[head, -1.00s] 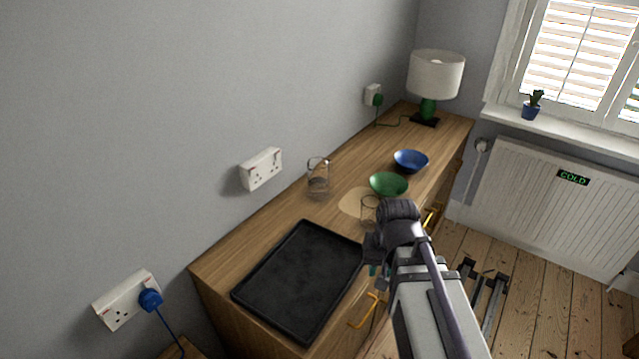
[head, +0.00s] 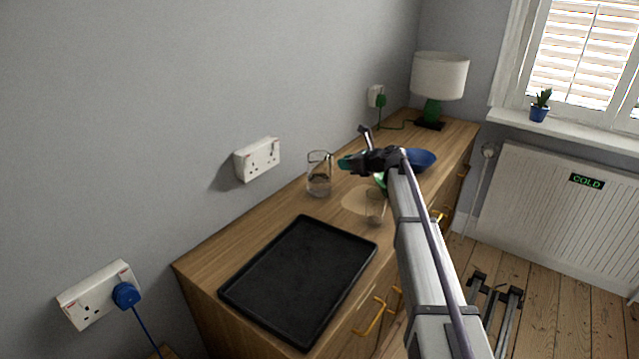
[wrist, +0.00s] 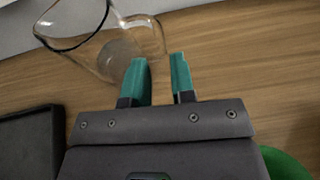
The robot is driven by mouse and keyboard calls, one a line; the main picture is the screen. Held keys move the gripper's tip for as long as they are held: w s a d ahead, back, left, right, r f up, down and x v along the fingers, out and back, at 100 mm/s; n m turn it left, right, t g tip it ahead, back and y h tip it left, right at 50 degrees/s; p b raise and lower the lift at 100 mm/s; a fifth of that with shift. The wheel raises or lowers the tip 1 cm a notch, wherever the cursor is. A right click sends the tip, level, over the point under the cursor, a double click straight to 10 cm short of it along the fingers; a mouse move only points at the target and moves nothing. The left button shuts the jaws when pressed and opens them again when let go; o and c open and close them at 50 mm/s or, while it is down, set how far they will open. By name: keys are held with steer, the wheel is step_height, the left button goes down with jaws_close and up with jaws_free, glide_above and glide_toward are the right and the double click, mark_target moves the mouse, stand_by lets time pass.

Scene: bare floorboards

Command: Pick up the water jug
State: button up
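The water jug (head: 319,176) is clear glass with a little liquid low inside. It stands upright on the wooden sideboard near the wall, behind the black tray. In the wrist view the jug (wrist: 92,52) fills the upper left, just beyond the fingertips. My gripper (head: 347,161) is to the right of the jug in the head view, pointing toward it. In the wrist view its two teal fingers (wrist: 161,72) are apart with nothing held between them. I cannot tell whether a fingertip touches the glass.
The black tray (head: 298,279) lies on the near part of the sideboard. A clear glass (head: 374,207) stands near the front edge. A green bowl (head: 380,181) is mostly hidden by my arm, beside a blue bowl (head: 422,159). A lamp (head: 438,78) stands at the far end.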

steer(key=b+x, duration=0.1)
steer(key=x, duration=0.4)
steer(key=shift+w+a+f+b, duration=0.1)
steer(key=shift+w+a+b, duration=0.15)
steer(key=shift+b, duration=0.15)
jaws_close()
steer(key=shift+s, duration=0.1)
